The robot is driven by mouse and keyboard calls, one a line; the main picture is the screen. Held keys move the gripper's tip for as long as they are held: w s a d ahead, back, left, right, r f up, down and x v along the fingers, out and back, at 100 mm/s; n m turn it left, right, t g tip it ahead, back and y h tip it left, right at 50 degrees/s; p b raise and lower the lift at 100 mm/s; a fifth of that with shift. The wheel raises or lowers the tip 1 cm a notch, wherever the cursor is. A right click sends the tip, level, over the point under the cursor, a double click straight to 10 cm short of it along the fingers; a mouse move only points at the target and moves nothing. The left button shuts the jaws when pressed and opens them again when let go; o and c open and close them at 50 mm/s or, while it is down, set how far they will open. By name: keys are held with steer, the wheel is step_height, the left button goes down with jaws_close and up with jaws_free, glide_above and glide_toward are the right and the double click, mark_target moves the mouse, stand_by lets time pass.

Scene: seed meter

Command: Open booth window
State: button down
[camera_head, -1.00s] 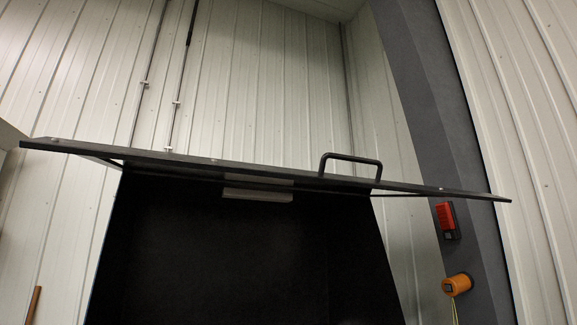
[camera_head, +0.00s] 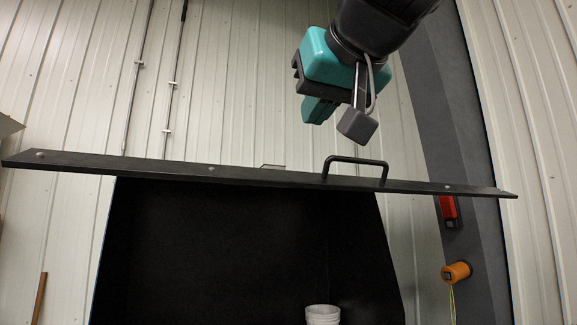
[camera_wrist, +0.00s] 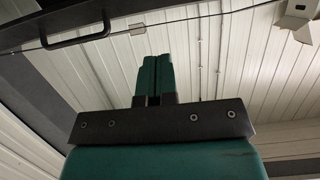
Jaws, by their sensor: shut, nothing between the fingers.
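The booth window is a dark panel (camera_head: 240,175) standing out over the top of the dark booth opening. It shows as a thin, nearly level strip, with the opening below it uncovered. Its black bar handle (camera_head: 356,160) stands up from the panel, right of the middle. My gripper (camera_head: 318,110) is above the panel, a little up and left of the handle, and apart from it in the picture. Its teal fingers are shut and empty in the wrist view (camera_wrist: 152,76). There the dark handle (camera_wrist: 75,42) shows at the upper left, away from the fingertips.
The booth's dark interior (camera_head: 230,250) lies below the panel, with white cups (camera_head: 322,315) low inside. On the grey post at right are a red box (camera_head: 448,208) and an orange fixture (camera_head: 456,272). Pale ribbed walls (camera_head: 230,80) stand behind.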

glide_toward(281, 178)
steer(key=w+a+r, duration=0.1)
steer(key=w+r, duration=0.1)
steer(key=w, duration=0.2)
steer(key=shift+w+a+f, duration=0.15)
steer(key=shift+w+f, duration=0.2)
steer(key=shift+f, duration=0.3)
steer(key=shift+w+a+f, duration=0.15)
steer(key=shift+w+f, duration=0.15)
steer(key=shift+f, duration=0.35)
steer(key=shift+w+a+f, duration=0.15)
steer(key=shift+w+f, duration=0.2)
steer(key=shift+f, duration=0.3)
step_height(281, 178, down, 9)
steer(key=w+b, duration=0.2)
steer(key=b, duration=0.4)
steer(key=shift+a+r, duration=0.2)
steer(key=shift+a, duration=0.2)
steer(key=shift+w, duration=0.1)
